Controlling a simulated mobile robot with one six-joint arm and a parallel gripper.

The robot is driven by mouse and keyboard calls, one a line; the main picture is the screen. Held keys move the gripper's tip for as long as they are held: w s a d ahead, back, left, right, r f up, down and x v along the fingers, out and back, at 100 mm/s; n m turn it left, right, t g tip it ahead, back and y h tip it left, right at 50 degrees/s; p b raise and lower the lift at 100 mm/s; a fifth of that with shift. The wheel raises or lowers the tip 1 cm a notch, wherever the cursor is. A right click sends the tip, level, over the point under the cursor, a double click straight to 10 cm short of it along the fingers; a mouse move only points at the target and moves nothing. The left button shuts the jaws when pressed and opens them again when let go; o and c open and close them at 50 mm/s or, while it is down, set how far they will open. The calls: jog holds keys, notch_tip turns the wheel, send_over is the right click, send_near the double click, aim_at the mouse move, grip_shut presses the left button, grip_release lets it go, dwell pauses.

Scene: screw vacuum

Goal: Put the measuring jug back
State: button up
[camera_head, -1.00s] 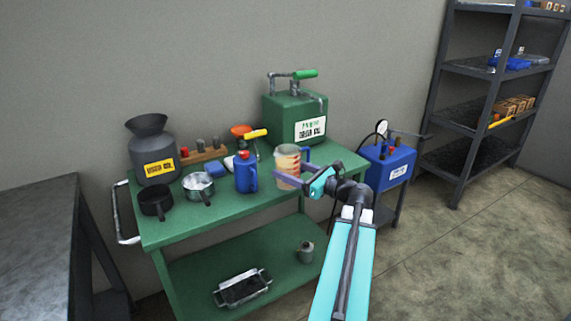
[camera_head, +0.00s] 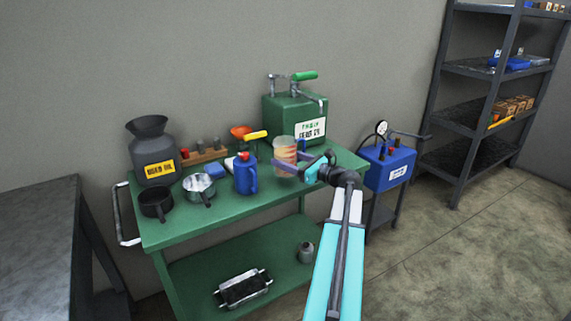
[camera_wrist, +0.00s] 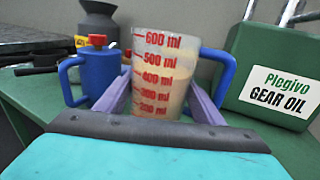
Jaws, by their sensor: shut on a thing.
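The measuring jug (camera_head: 284,153) is clear with red scale marks and holds some tan liquid. My gripper (camera_head: 286,165) is shut on it, with a purple finger on either side in the wrist view (camera_wrist: 158,92). There the jug (camera_wrist: 160,68) looks about upright, with its blue handle at the right. In the head view it is at the right part of the green cart's top (camera_head: 245,205), in front of the green gear oil box (camera_head: 293,120), and appears a little above the surface. Its base is partly hidden by the fingers in the wrist view.
A blue oil can (camera_head: 245,175) with a red cap stands close left of the jug. Further left are a metal pot (camera_head: 198,187), a black pan (camera_head: 156,202) and a grey used oil can (camera_head: 152,150). The cart's front right top is clear.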

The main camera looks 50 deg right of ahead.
jog(key=shift+w+d+f, duration=0.1)
jog(key=shift+w+d, duration=1.15)
jog(key=shift+f, duration=1.75)
jog(key=shift+f, duration=0.15)
jog(key=o, duration=1.6)
jog(key=shift+s, duration=0.2)
jog(key=s, duration=1.1)
jog(key=shift+s+d+b, duration=0.35)
jog(key=shift+d+b, duration=0.05)
